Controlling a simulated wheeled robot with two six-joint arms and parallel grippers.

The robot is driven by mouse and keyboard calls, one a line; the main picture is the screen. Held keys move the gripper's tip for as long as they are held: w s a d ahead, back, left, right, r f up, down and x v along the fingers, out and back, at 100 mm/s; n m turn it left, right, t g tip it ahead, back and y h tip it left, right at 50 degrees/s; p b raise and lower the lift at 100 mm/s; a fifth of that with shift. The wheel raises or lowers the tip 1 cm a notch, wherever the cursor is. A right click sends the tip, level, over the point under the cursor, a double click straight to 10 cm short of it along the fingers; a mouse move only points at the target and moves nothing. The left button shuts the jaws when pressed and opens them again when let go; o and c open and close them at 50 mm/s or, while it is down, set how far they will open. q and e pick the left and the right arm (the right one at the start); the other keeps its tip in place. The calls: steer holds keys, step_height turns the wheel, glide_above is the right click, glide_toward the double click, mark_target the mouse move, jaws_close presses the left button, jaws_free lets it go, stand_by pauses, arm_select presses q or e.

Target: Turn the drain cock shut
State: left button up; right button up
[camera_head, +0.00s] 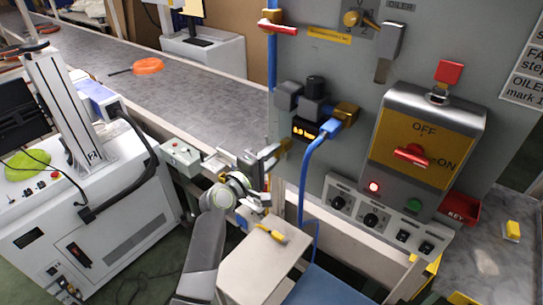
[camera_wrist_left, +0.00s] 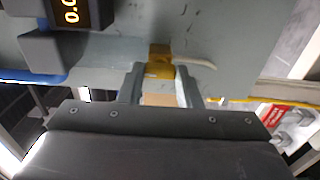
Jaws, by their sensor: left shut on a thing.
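The drain cock shows as a small brass body (camera_wrist_left: 160,66) with a pale lever (camera_wrist_left: 197,62) pointing right in the left wrist view. It sits below the gauge on the grey panel. In the head view, a bit of brass (camera_head: 284,147) shows at the panel's lower left edge, partly hidden by my gripper. My left gripper (camera_head: 268,160) is at the cock. In the left wrist view its two fingers (camera_wrist_left: 159,85) stand on either side of the brass and are shut on it. How far the cock is turned is hard to tell. My right gripper is out of view.
A blue hose (camera_head: 306,180) hangs from the brass fitting just right of my gripper. A gauge (camera_head: 305,131) with orange digits is above. The switch box (camera_head: 420,145) and knobs are further right.

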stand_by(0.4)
arm_select(q)
steer(key=o, duration=1)
steer(key=shift+b+v, duration=2.4)
steer(key=shift+v, duration=6.3)
